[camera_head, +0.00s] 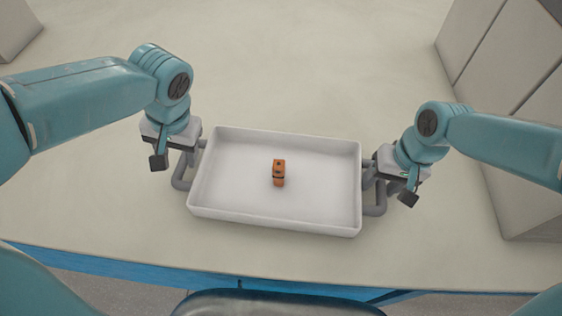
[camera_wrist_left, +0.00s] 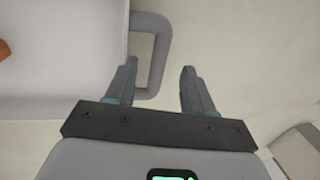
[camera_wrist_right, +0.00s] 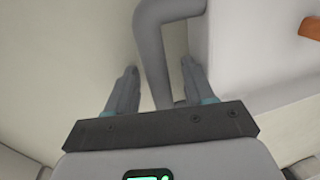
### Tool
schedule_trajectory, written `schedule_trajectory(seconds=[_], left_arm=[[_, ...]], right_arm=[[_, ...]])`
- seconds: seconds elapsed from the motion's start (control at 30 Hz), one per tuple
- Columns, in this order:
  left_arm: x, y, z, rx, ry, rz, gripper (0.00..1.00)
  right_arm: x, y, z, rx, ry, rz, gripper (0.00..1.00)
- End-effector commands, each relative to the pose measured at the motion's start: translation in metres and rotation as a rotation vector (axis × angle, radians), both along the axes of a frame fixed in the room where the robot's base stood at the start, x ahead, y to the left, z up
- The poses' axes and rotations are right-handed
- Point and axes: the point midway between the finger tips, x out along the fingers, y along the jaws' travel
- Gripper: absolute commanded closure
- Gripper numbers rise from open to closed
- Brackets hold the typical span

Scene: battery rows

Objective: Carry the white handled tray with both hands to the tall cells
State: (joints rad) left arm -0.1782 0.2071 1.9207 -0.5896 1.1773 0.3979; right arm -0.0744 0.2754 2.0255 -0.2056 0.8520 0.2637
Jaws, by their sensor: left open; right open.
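The white handled tray (camera_head: 270,221) sits on the pale table surface, with a grey loop handle at each short side. A small orange and black object (camera_head: 279,172) stands inside it. My left gripper (camera_wrist_left: 158,66) is open over the left handle (camera_wrist_left: 164,45), whose outer bar shows between its fingers. My right gripper (camera_wrist_right: 158,66) is open over the right handle (camera_wrist_right: 150,45), whose bar also passes between its fingers. Neither grips its handle. I cannot clearly pick out the tall cells; large pale blocks (camera_head: 490,45) stand at the upper right.
The pale table (camera_head: 310,65) is clear beyond the tray. Its blue front edge (camera_head: 90,264) runs along the near side. A grey-white block (camera_head: 14,28) stands at the far left corner. The blocks at the right stand close behind my right arm.

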Motion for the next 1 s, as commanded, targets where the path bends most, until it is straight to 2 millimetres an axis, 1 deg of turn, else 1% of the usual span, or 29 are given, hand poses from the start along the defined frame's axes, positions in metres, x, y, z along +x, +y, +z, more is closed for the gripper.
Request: schedule_trajectory(seconds=[0.03,0.1,0.27,0.37,0.6,0.7,0.83,1.0], left_arm=[[0.001,-0.002,0.007,-0.001,-0.003,-0.001,0.47],[0.0,-0.003,0.013,-0.001,-0.001,0.001,0.47],[-0.001,-0.004,0.019,0.0,0.002,0.0,0.47],[-0.001,-0.004,0.02,0.0,0.002,0.0,0.47],[-0.001,-0.004,0.02,0.0,0.001,0.0,0.47],[-0.001,-0.004,0.019,0.0,0.001,0.0,0.47],[-0.001,-0.004,0.019,0.0,0.001,0.0,0.47],[-0.001,-0.004,0.019,0.0,0.001,0.0,0.47]], right_arm=[[0.0,0.0,0.0,0.0,-0.001,0.0,0.47],[0.0,0.0,0.0,0.0,-0.001,0.0,0.47],[0.001,-0.001,0.005,0.0,-0.003,-0.001,0.47],[0.001,-0.003,0.017,0.0,-0.005,-0.001,0.47],[0.0,-0.011,0.057,0.001,-0.005,0.0,0.47],[0.0,-0.013,0.069,0.001,-0.003,0.0,0.47],[-0.001,-0.015,0.077,0.0,-0.001,0.001,0.47],[-0.001,-0.015,0.079,0.0,0.0,0.0,0.47]])
